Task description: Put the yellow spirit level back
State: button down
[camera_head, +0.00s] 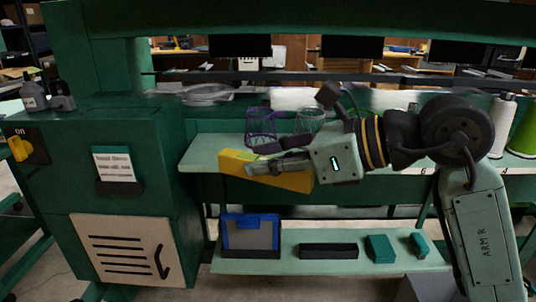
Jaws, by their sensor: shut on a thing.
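The yellow spirit level (236,161) is a long yellow bar at the middle of the view, tilted down to the right, in front of the upper green shelf. My gripper (262,168) reaches in from the right and is shut on the spirit level. The fingers and gripper body cover part of the bar's face. I cannot tell whether the bar touches the shelf behind it.
Two wire baskets, one purple (261,128) and one grey (309,121), stand behind my gripper. The lower shelf (284,263) holds a blue-framed box (250,236), a black bar (328,251) and two green boxes (380,249). A green cabinet (122,160) stands left. Thread spools (502,125) stand right.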

jog(key=w+p, duration=0.1)
jog(key=w, duration=0.3)
jog(key=w+d+p, duration=0.1)
jog(key=w, duration=0.4)
jog(key=w+f+p, duration=0.1)
jog(key=w, duration=0.4)
jog(key=shift+w+d+f+p, duration=0.1)
jog(key=shift+w+d+p, duration=0.05)
jog(key=shift+w+p, duration=0.15)
notch_tip(320, 180, down, 4)
jog(key=shift+r+p, duration=0.25)
jog(key=shift+p, duration=0.25)
jog(key=shift+f, duration=0.1)
jog(key=shift+f+b, duration=0.2)
jog(key=shift+b, duration=0.15)
jog(key=c, duration=1.4)
grip_release()
